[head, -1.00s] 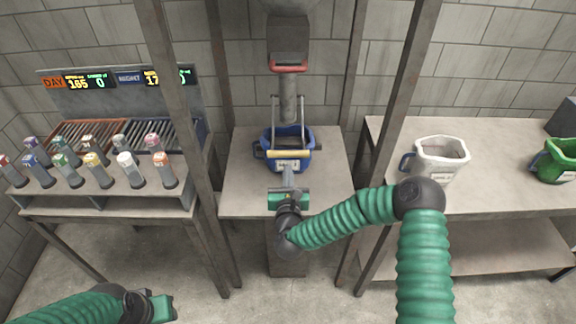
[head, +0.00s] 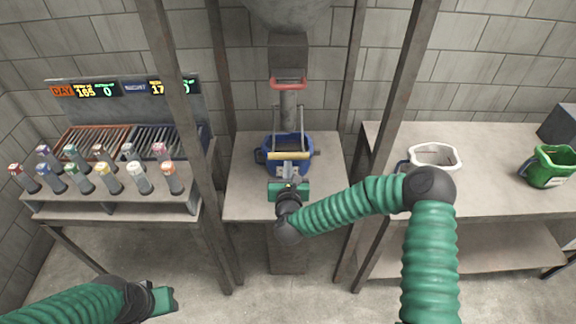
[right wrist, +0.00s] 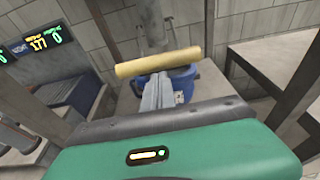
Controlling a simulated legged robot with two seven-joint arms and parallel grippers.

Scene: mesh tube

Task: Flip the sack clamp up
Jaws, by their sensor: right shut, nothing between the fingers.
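The sack clamp is a metal frame on the spout pipe, with a yellow bar (head: 289,156) across its lower front. The bar lies level in front of a blue sack or bucket (head: 270,143) under the spout. My right gripper (head: 289,170) is shut and empty, just in front of and below the bar. In the right wrist view the yellow bar (right wrist: 158,62) crosses just beyond the shut fingertips (right wrist: 160,82); I cannot tell whether they touch. The blue container (right wrist: 183,80) is partly hidden behind them. My left gripper (head: 163,300) is low at the left, away from the clamp; its fingers are unclear.
Steel posts (head: 384,130) stand on both sides of the middle table (head: 240,200). A red handle (head: 288,84) is on the spout above. White (head: 434,157) and green (head: 551,168) containers stand on the right table.

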